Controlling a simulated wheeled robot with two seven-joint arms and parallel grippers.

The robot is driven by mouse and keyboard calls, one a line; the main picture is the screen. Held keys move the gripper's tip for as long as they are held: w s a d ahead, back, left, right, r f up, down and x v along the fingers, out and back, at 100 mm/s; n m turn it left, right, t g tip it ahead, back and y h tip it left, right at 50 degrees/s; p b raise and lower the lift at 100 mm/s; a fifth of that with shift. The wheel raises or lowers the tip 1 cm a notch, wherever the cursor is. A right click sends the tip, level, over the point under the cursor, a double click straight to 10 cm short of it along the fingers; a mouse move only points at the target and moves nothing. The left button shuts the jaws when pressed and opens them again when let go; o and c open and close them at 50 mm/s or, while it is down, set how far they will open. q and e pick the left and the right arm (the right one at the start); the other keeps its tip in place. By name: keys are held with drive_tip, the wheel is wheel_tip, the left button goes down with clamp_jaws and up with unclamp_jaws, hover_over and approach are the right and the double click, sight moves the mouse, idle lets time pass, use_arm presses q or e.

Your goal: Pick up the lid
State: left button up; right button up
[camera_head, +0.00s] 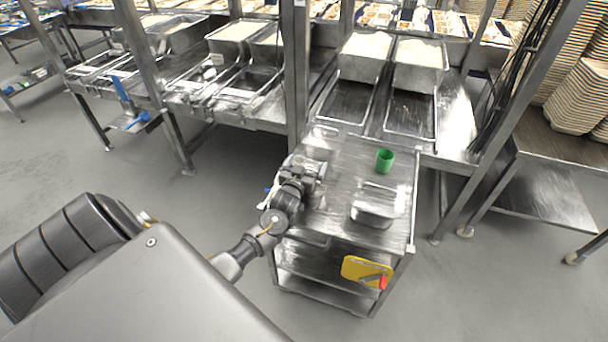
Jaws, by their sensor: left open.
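A metal cart (345,180) stands in front of the rice line. On its top lies a shiny steel piece (374,208), lid-like or a shallow pan; I cannot tell which. Another shiny steel piece (320,140) lies at the cart's back left and could also be a lid. My left gripper (318,170) is over the left part of the cart top, between the two pieces and apart from the nearer one. It is open and seems empty; its fingertips are small and hard to make out. My right gripper is out of view.
A green cup (384,161) stands at the back right of the cart top. Steel bins of rice (418,78) stand behind. Stacked trays (578,95) are at the right. Grey floor is clear around.

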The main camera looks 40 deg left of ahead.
use_arm(q)
drive_tip(key=c, duration=0.8)
drive_tip(key=shift+c, duration=0.2)
drive_tip(key=shift+r, duration=0.15)
drive_tip(key=shift+r, duration=0.25)
wheel_tip(320, 180, up, 2)
drive_tip(key=shift+b, duration=0.65)
drive_tip(key=s+a+r+b, duration=0.2)
drive_tip(key=s+a+r, duration=0.1)
drive_tip(key=s+r, duration=0.7)
drive_tip(key=s, duration=0.3)
drive_tip(key=shift+s, duration=0.4)
drive_tip(key=shift+r, duration=0.1)
